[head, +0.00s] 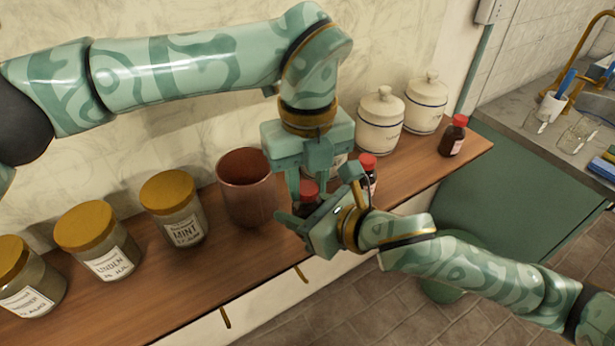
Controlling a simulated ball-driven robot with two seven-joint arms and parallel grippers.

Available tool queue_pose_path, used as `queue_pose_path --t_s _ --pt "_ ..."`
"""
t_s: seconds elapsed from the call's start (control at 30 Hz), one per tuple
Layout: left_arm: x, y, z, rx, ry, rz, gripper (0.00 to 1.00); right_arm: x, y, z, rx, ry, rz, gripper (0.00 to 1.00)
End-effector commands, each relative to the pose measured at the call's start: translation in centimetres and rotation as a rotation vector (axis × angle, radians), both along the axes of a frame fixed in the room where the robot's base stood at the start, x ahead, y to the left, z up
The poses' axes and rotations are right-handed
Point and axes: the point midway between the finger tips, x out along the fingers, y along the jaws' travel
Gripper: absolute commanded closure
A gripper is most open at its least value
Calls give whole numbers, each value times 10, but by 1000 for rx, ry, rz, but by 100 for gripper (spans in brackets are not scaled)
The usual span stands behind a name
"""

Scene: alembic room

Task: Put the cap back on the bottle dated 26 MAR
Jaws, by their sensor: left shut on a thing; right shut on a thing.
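A small dark bottle (304,208) is at the shelf's front, mostly hidden by my grippers. A red cap (309,187) shows right above it; I cannot tell whether it is seated or just held over the neck. My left gripper (308,186) points down from above, shut on the red cap. My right gripper (294,218) comes in from the right, low, shut on the bottle. Another red-capped bottle (368,172) stands just to the right, partly hidden behind my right gripper. A third capped bottle (453,136) stands near the shelf's right end. No bottle date is readable.
A reddish-brown pot (247,190) stands close left of my grippers. Several yellow-lidded jars, including the MINT jar (174,208), line the wooden shelf (205,283) further left. White canisters (381,122) stand behind. The shelf's front edge is close. A counter (535,115) with glasses is at right.

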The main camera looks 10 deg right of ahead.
Motion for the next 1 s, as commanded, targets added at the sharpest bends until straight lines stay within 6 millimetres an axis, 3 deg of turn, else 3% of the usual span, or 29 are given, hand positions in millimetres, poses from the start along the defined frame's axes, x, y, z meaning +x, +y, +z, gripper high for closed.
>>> queue_pose_path --t_s 0.07,0.1,0.17,0.2,0.47,0.8,1.0 --pt "1 0 0 -2 -2 2 99 -1 1 0 1 0 2 100" --pt "1 0 0 -2 -2 2 69 -1 1 0 1 0 2 100" --pt "1 0 0 -1 -2 3 52 -1 1 0 1 0 2 100" --pt "1 0 0 -1 -2 3 50 -1 1 0 1 0 2 100" --pt "1 0 1 -1 -1 4 50 0 0 0 1 -1 1 100" --pt "1 0 41 0 -2 5 50 0 0 0 1 -1 1 100" --pt "0 0 45 0 0 4 50 0 0 0 0 0 1 100"
